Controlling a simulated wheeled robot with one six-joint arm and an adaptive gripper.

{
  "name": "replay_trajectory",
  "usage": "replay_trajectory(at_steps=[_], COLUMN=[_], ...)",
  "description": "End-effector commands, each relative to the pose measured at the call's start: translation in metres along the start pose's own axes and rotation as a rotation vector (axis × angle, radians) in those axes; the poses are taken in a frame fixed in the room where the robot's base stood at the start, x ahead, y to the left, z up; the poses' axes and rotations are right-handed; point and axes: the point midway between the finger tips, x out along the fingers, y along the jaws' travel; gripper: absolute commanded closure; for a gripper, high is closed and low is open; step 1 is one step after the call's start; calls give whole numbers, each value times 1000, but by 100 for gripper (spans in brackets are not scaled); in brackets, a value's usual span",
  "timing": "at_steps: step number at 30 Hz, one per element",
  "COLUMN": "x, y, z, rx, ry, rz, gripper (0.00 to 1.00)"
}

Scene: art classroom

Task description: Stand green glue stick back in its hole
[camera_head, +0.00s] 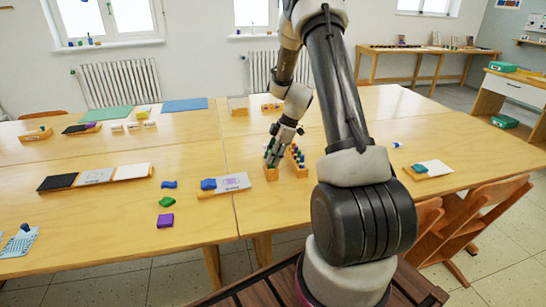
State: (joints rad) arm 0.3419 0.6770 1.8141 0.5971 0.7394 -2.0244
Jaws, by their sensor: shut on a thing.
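The holes are too small to make out.
A white card with a blue thing (209,184) lies left of the holders. Green (166,201) and purple (165,220) pieces lie further left.

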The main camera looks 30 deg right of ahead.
Motion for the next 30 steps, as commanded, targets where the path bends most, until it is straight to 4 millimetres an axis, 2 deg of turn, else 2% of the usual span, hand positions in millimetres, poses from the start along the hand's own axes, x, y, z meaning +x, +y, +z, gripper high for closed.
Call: replay_trajectory(at_steps=[5, 6, 9, 10, 30], x=[0, 0, 0, 0, 0], y=[0, 0, 0, 0, 0], z=[0, 0, 0, 0, 0], rx=[0, 0, 0, 0, 0], ry=[0, 0, 0, 0, 0], rz=[0, 0, 0, 0, 0], gripper=[100, 74, 56, 52, 52])
